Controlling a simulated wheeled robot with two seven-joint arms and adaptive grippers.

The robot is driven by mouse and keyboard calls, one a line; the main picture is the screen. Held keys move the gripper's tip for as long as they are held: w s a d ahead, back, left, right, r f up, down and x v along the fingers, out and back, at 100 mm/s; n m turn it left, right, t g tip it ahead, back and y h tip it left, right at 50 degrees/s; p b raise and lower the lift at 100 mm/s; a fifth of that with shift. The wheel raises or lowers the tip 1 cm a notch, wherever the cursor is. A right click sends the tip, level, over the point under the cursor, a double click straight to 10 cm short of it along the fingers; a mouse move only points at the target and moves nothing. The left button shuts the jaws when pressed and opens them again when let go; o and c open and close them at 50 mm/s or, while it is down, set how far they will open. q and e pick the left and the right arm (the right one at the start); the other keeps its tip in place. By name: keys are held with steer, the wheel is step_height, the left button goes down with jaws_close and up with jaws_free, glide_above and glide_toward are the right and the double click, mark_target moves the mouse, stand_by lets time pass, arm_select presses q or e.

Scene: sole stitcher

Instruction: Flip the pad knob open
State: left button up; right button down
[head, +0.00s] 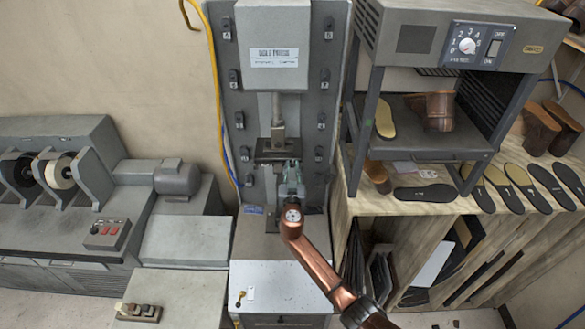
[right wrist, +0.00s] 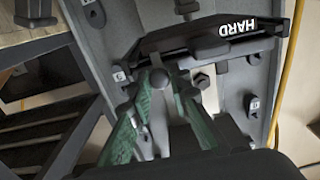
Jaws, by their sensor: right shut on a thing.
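The grey press labelled as a sole press stands upright in the middle of the head view. Its dark pad (head: 270,155) sits below the vertical ram. In the right wrist view the black pad (right wrist: 225,38) carries the white word HARD and lies slightly tilted across the top. My right gripper (head: 291,168) is at the right front edge of the pad, and its green fingers converge in the right wrist view (right wrist: 168,82). It is shut on the pad knob, which is largely hidden between the fingertips. My left gripper is out of view.
A grey heater box (head: 460,40) with a dial stands on a frame to the right. Dark insoles (head: 425,193) lie on the wooden bench beneath it. A grinding machine (head: 60,172) stands at left. A yellow cable (head: 215,80) runs beside the press.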

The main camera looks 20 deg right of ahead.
steer(key=shift+a+f+n+b, duration=0.1)
steer(key=shift+f+n+b, duration=0.1)
steer(key=shift+n+b, duration=1.55)
steer(key=shift+n, duration=0.55)
steer(key=n, duration=0.2)
steer(key=shift+n+b, duration=0.4)
steer(key=n, duration=0.4)
steer(key=shift+r+n, duration=0.1)
steer(key=shift+n, duration=0.2)
steer(key=n, duration=0.5)
steer(key=shift+a+n+p, duration=0.1)
steer(key=shift+n+p, duration=0.3)
